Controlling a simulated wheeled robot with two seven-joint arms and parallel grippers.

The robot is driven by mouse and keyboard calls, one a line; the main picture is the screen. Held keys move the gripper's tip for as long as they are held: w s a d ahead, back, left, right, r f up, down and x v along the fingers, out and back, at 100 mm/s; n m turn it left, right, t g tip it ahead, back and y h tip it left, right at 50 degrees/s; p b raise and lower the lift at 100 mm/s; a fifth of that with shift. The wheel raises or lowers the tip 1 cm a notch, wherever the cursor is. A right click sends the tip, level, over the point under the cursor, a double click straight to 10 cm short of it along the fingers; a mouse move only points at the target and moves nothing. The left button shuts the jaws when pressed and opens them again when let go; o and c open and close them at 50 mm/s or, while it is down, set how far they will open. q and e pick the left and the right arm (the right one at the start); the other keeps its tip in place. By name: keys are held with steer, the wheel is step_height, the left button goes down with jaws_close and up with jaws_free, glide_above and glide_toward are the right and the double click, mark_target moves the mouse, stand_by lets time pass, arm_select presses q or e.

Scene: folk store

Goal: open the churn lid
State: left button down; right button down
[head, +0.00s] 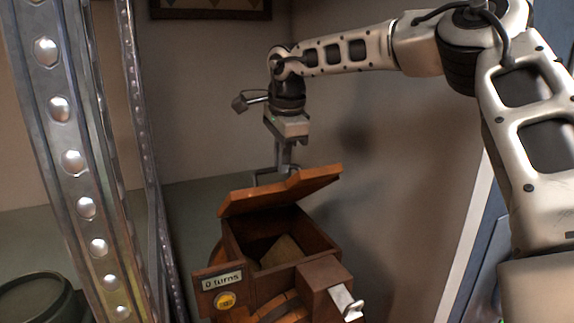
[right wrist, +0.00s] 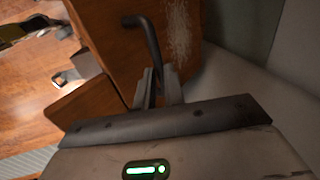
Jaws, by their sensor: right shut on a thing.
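The churn (head: 322,240) is a brown wooden box with a "0 turns" label on its front. Its wooden lid (head: 300,187) is raised and tilted, with its near side up, so the dark inside shows. My right gripper (head: 275,174) is behind the lid, shut on the lid's handle. In the right wrist view the dark bent handle (right wrist: 150,42) runs from the wooden lid (right wrist: 105,30) to between the fingers of the right gripper (right wrist: 158,85). The far side of the lid is partly hidden in the head view. My left gripper is not in view.
A metal shelf post (head: 75,160) with round holes stands close at the left. A dark green round container (head: 38,300) is at the lower left. A wall rises close behind and right of the churn. The churn has a metal crank piece (head: 347,303) at front right.

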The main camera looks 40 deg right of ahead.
steer(key=shift+w+d+f, duration=0.1)
steer(key=shift+w+f, duration=0.15)
steer(key=c, duration=1.7)
jaws_free()
steer(key=shift+f, duration=0.1)
steer(key=shift+o, duration=1)
steer(key=shift+w+d+f, duration=0.1)
steer(key=shift+w+f, duration=0.1)
steer(key=shift+w, duration=0.3)
steer(key=shift+s+r, duration=0.25)
steer(key=shift+r, duration=0.05)
steer(key=v, duration=1.5)
steer(key=shift+w+r, duration=0.2)
steer(key=shift+r, duration=0.05)
